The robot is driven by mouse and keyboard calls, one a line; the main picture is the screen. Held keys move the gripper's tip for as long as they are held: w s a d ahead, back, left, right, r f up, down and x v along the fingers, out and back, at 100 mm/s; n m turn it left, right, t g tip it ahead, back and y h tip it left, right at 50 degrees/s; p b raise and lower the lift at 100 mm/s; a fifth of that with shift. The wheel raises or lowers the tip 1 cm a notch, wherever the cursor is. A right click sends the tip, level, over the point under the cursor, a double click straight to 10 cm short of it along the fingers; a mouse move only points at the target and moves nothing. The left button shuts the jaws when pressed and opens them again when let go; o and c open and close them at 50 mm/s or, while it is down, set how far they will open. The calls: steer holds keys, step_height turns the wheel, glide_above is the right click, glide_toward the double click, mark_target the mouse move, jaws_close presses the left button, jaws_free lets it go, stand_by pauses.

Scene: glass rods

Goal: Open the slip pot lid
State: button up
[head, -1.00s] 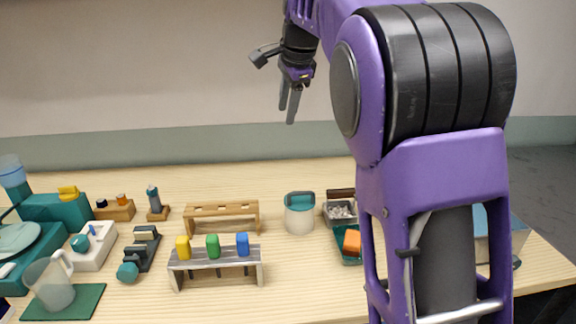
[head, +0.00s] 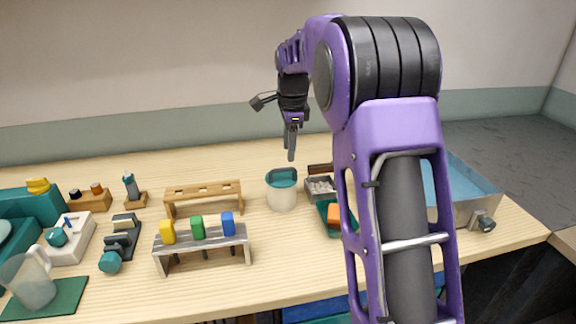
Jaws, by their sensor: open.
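The slip pot (head: 282,196) is a small white round pot at the middle of the table in the head view. Its teal lid (head: 281,178) sits on top with a raised teal handle, and it looks closed. My gripper (head: 291,158) hangs pointing down just above the pot and slightly right of the lid's middle in the picture. Its fingers are seen nearly edge-on, appear empty, and look apart from the lid.
Right of the pot are a grey tray of pale bits (head: 321,189) and a teal tray (head: 325,222) with an orange block (head: 334,215). Left stand a wooden rack (head: 203,190) and a grey rack (head: 203,245) with coloured-handled tools. A blue-lined bin (head: 478,209) is far right.

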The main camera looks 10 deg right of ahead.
mark_target(288, 169)
steer(key=f, duration=0.2)
steer(key=w+f, duration=0.1)
steer(key=f, duration=0.2)
steer(key=shift+w+f, duration=0.1)
steer(key=shift+f, duration=0.2)
jaws_close()
stand_by(1.1)
